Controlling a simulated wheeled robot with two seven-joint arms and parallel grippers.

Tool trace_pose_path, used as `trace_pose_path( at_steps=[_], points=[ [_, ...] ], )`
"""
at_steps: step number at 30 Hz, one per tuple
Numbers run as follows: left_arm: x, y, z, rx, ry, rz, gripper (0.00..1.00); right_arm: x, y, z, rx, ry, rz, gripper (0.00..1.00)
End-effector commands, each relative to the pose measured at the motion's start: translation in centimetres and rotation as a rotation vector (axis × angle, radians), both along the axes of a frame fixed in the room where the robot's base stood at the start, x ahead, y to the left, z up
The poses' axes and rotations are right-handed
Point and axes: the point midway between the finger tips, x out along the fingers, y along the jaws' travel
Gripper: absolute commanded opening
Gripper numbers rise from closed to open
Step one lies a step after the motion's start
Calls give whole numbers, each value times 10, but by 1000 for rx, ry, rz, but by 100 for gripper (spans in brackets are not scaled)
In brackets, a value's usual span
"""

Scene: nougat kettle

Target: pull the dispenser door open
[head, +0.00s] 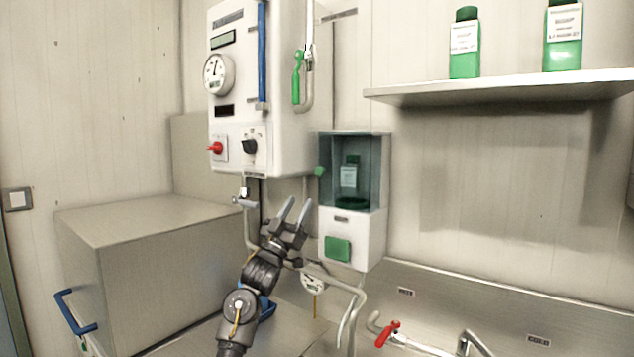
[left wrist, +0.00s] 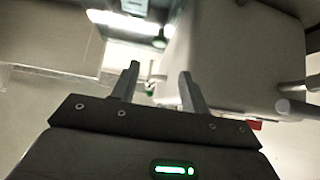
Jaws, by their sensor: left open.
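The dispenser (head: 352,235) is a white wall unit right of the control cabinet in the head view. Its tinted see-through door (head: 373,165) appears shut, with a green bottle (head: 349,176) behind it. A small green knob (head: 319,171) sits at the door's left edge. A green square button (head: 337,249) is on the lower front. My left gripper (head: 298,204) is open and empty, pointing up, lower left of the knob and apart from it. Its spread fingers (left wrist: 158,72) also show in the left wrist view, with nothing held. My right gripper is out of view.
The white control cabinet (head: 270,140) hangs left of the dispenser. Pipes and a small gauge (head: 312,282) are beside my left wrist. A steel box (head: 150,235) stands left. A shelf (head: 500,88) with green bottles is at upper right. A red-handled tap (head: 387,334) is low right.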

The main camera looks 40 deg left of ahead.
Motion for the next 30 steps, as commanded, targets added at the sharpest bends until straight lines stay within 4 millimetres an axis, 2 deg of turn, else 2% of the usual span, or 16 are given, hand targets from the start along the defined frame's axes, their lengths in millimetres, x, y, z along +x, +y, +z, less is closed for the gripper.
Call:
trace_pose_path(
  at_steps=[1, 4, 12, 17, 22, 30],
  points=[
    [3, 0, 4, -1, 0, -1, 45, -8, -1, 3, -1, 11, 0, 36],
    [10, 1, 15, 0, 0, 0, 45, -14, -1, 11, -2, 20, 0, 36],
    [44, 6, 51, -2, 2, 2, 45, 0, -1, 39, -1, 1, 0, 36],
    [61, 8, 67, -1, 1, 2, 45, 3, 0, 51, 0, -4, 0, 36],
    [72, 9, 74, 0, 3, 4, 45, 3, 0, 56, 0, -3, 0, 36],
    [74, 9, 75, 1, 3, 3, 45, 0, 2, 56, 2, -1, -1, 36]
  ],
)
